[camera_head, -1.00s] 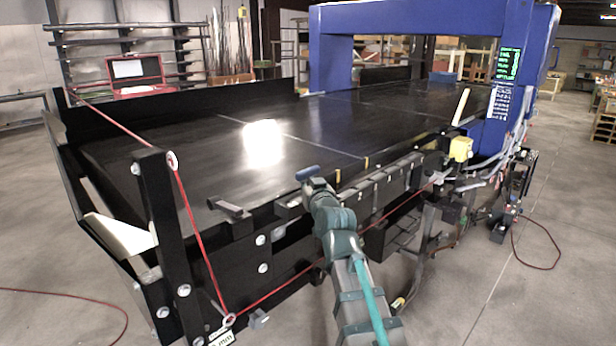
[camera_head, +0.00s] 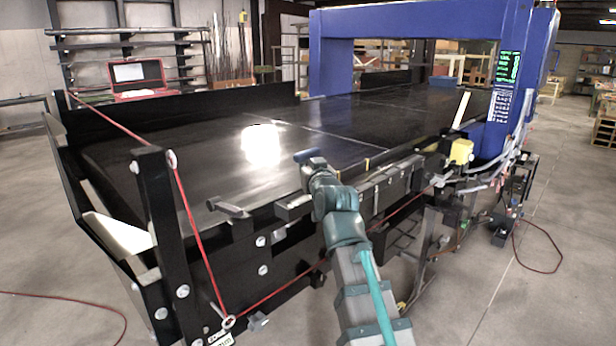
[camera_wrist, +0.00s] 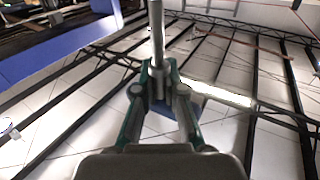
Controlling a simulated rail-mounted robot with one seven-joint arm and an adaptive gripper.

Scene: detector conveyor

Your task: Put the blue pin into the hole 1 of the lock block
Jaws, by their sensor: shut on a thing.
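My gripper (camera_head: 316,165) is above the near side rail of the conveyor, at the front middle of the head view. In the wrist view my gripper (camera_wrist: 160,88) grips a grey metal shaft (camera_wrist: 156,30) that runs up out of the picture. A bluish part shows behind the fingers there. I cannot make out the lock block or its hole 1 for certain.
The black conveyor belt (camera_head: 210,155) spreads behind my gripper. A dark bracket (camera_head: 228,208) sits on the rail to the left. A blue detector arch (camera_head: 410,22) spans the belt, with a yellow box (camera_head: 460,151) near its right leg. A red cord (camera_head: 190,215) runs along the near side.

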